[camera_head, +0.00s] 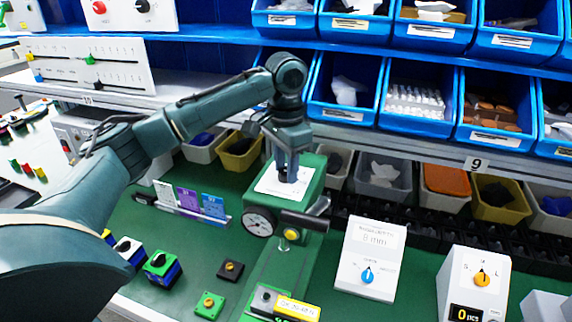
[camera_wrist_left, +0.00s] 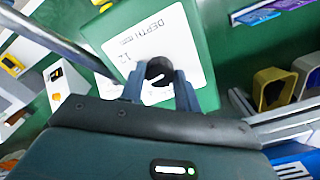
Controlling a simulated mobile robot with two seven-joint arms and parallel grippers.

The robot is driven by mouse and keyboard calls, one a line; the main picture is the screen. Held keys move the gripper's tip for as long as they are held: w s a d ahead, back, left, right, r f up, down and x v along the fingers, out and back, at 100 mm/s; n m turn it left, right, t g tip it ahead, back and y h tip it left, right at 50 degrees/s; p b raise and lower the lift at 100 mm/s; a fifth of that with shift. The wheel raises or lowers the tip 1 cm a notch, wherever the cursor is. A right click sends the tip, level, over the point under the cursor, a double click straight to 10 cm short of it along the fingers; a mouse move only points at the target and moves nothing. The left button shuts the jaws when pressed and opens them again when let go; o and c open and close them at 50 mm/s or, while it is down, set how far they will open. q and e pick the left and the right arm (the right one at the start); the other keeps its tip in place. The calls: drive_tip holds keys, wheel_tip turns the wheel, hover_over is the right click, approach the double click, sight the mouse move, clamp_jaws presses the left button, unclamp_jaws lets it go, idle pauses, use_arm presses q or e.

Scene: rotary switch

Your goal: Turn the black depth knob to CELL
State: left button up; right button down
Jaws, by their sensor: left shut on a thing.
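The black depth knob (camera_wrist_left: 160,70) sits on a white plate (camera_wrist_left: 192,22) marked DEPTH, with a "12" readable beside it. A short white pointer line shows on the knob; the CELL mark cannot be made out. My left gripper (camera_wrist_left: 160,88) is shut on the knob, one finger on each side. In the head view my left gripper (camera_head: 288,176) reaches down onto the plate (camera_head: 268,184) on top of a green machine (camera_head: 312,168); its fingers hide most of the knob there. My right gripper is not in view.
A round gauge (camera_head: 258,222) and a dark handle (camera_head: 305,221) are on the machine's front. White boxes with a blue knob (camera_head: 367,276) and a yellow knob (camera_head: 482,278) stand to the right. Blue bins (camera_head: 345,113) fill the shelf behind. Small switches (camera_head: 161,265) lie at front left.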

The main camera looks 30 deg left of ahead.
use_arm(q)
drive_tip(key=n, duration=0.8)
drive_tip(key=shift+n, duration=0.4)
drive_tip(key=n, duration=0.4)
drive_tip(key=shift+r, duration=0.1)
drive_tip(key=shift+n, duration=2.1)
drive_tip(key=o, duration=1)
wheel_tip(320, 180, up, 13)
drive_tip(key=shift+r, duration=0.1)
